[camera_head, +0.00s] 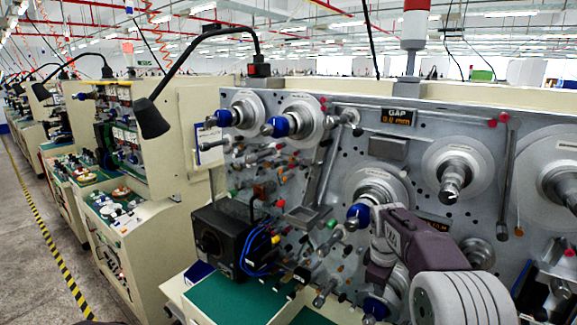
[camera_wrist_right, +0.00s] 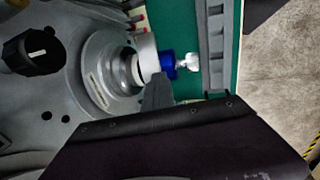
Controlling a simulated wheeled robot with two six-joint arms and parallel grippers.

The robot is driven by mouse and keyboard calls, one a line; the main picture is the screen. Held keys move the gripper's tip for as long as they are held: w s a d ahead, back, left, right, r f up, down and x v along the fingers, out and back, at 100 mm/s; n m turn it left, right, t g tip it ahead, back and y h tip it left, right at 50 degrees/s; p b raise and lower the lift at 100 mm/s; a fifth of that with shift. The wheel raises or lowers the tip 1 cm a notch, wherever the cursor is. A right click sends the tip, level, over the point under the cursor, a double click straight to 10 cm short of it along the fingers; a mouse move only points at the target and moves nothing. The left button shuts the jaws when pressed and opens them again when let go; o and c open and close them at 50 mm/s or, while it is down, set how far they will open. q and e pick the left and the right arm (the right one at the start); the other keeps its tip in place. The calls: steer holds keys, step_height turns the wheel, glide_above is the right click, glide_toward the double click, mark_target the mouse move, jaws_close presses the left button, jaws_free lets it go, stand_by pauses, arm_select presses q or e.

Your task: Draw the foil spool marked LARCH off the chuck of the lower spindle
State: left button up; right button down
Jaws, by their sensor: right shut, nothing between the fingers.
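The lower spindle shows low in the head view, with a blue collar (camera_head: 375,307) at its chuck end and a grey flange partly behind my right arm. In the right wrist view, a grey round flange or spool (camera_wrist_right: 105,75) sits around a hub, with a pale ring, the blue collar (camera_wrist_right: 167,65) and a silver tip. A pale strip on the flange is too small to read, so I cannot confirm LARCH. My right gripper (camera_wrist_right: 157,92) is shut and empty beside the chuck; whether it touches is unclear. My left gripper is out of view.
More spindles with discs stand above, including one with a blue collar (camera_head: 358,214). A black box (camera_head: 228,240) with blue cables stands left of the lower spindle. A green worktop (camera_head: 235,305) lies below. A black knob (camera_wrist_right: 35,52) projects near the flange.

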steer(key=shift+s+a+f+b, duration=0.1)
steer(key=shift+s+f+b, duration=0.3)
steer(key=shift+f, duration=0.45)
steer(key=shift+s+a+f+b, duration=0.2)
steer(key=shift+s+a+b, duration=0.25)
steer(key=shift+s, duration=0.25)
steer(key=shift+s+a+b, duration=0.4)
steer(key=shift+s+a, duration=0.25)
steer(key=shift+a, duration=0.05)
steer(key=shift+s+a+r, duration=0.2)
steer(key=shift+s+a, duration=0.25)
steer(key=shift+a, duration=0.2)
steer(key=s+a+b, duration=0.1)
steer(key=s, duration=0.1)
steer(key=s+a+b, duration=0.1)
steer(key=s, duration=0.1)
steer(key=shift+a+r, duration=0.1)
steer(key=shift+a, duration=0.1)
steer(key=shift+w, duration=0.1)
